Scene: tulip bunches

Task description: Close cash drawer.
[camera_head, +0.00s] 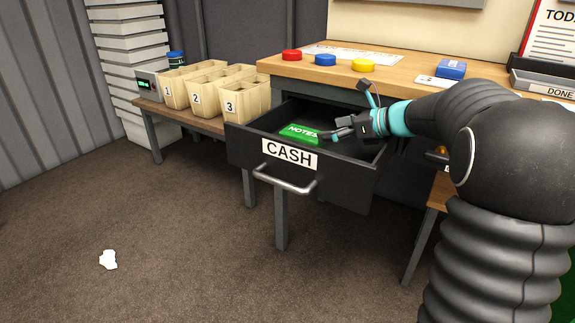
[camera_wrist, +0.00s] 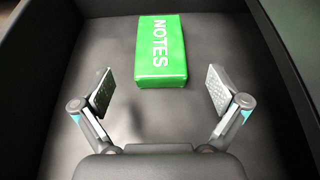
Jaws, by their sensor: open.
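The black cash drawer (camera_head: 340,182) is pulled out from under the wooden desk, with a white CASH label (camera_head: 289,155) and a metal bar handle (camera_head: 284,181) on its front. A green block marked NOTES (camera_head: 301,132) lies on the drawer floor. In the wrist view the green block (camera_wrist: 161,52) lies ahead of my fingers, apart from them. My gripper (camera_head: 338,134) is over the inside of the drawer, to the right of the block. In the wrist view my gripper (camera_wrist: 160,92) is open, with nothing between its fingers, above the drawer floor (camera_wrist: 155,118).
Three numbered bins (camera_head: 240,101) stand on a lower bench at left. A white scrap (camera_head: 108,260) lies on the floor. Carpet in front is mostly clear.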

